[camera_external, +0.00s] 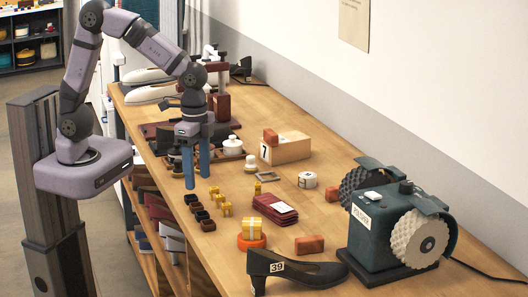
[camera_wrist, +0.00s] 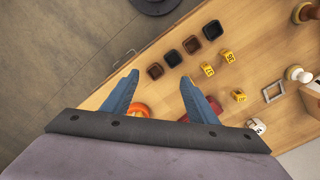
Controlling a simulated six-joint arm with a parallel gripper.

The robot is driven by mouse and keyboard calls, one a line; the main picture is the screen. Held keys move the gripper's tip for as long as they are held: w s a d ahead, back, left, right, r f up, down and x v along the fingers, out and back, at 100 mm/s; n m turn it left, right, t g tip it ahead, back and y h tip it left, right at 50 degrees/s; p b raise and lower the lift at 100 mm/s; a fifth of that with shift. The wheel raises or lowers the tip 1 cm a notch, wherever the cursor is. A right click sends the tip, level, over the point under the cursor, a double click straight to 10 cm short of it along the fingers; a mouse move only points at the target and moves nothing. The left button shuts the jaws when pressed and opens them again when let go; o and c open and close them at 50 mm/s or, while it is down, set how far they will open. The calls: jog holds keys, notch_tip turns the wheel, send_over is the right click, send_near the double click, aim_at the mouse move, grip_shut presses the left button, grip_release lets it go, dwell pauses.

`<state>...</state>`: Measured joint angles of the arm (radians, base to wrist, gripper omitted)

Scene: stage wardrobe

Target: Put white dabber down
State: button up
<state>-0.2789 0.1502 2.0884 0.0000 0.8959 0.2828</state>
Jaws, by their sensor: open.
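The white dabber (camera_external: 250,163) appears to be the small pale knobbed piece standing upright on the wooden bench, near the lidded white pot. What looks like the same piece shows at the right of the wrist view (camera_wrist: 298,74). My gripper (camera_external: 196,173) hangs over the bench's near edge, left of the dabber and apart from it. Its blue fingers point down, spread apart. In the wrist view my gripper (camera_wrist: 159,80) shows nothing held between its fingers.
Several small dark trays (camera_external: 202,215) and yellow number markers (camera_external: 223,210) lie near the fingers. An orange ring (camera_external: 252,242), dark red stack (camera_external: 275,207), black shoe (camera_external: 300,272) and green polisher (camera_external: 385,235) stand toward the front. A wooden block (camera_external: 287,149) is farther back.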

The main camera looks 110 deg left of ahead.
jog(key=s+d+f, duration=0.3)
jog(key=s+d, duration=0.6)
jog(key=s, duration=0.1)
jog(key=shift+s+d+f, duration=0.15)
jog(key=shift+s, duration=0.3)
jog(key=shift+c, duration=1.4)
jog(key=shift+f, duration=0.1)
